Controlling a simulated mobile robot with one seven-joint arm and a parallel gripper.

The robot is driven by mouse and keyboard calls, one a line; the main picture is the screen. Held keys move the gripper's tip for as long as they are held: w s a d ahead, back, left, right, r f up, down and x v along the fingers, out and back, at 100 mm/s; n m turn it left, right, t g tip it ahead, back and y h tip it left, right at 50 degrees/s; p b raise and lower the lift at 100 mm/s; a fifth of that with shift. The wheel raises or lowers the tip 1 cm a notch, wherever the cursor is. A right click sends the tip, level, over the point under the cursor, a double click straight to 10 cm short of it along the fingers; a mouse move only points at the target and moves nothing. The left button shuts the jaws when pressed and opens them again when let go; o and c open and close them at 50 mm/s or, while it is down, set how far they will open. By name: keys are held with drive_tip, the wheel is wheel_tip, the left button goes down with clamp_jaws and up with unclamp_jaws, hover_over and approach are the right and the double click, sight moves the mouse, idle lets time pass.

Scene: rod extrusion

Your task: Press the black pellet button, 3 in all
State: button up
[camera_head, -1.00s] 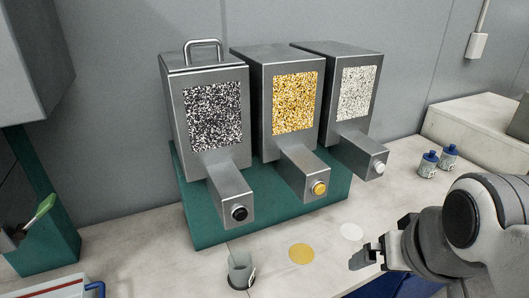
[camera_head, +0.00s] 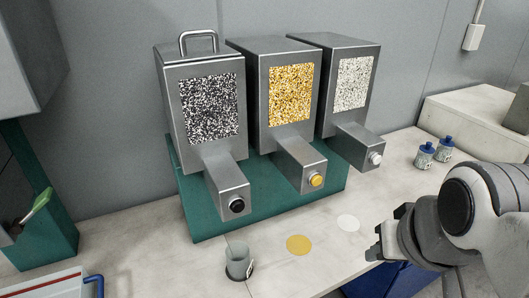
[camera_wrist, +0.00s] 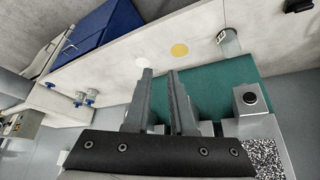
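The black pellet button (camera_head: 237,206) is on the front of the spout of the left dispenser (camera_head: 206,110), whose window shows black and white pellets. In the wrist view the black button (camera_wrist: 250,98) is at the right, apart from my fingers. My gripper (camera_head: 384,232) is at the right in the head view, in front of the dispensers and well away from the button. In the wrist view my gripper's two fingers (camera_wrist: 161,75) stand with a narrow gap between them and nothing held. A grey cup (camera_head: 239,261) stands on the counter below the black button's spout.
Dispensers with a yellow button (camera_head: 316,180) and a white button (camera_head: 376,159) stand to the right on a green base (camera_head: 270,205). Yellow (camera_head: 299,245) and white (camera_head: 348,223) discs mark the counter. Small bottles (camera_head: 425,156) stand farther right. A tray (camera_head: 55,285) is at the front left.

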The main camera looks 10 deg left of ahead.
clamp_jaws()
idle(1.1)
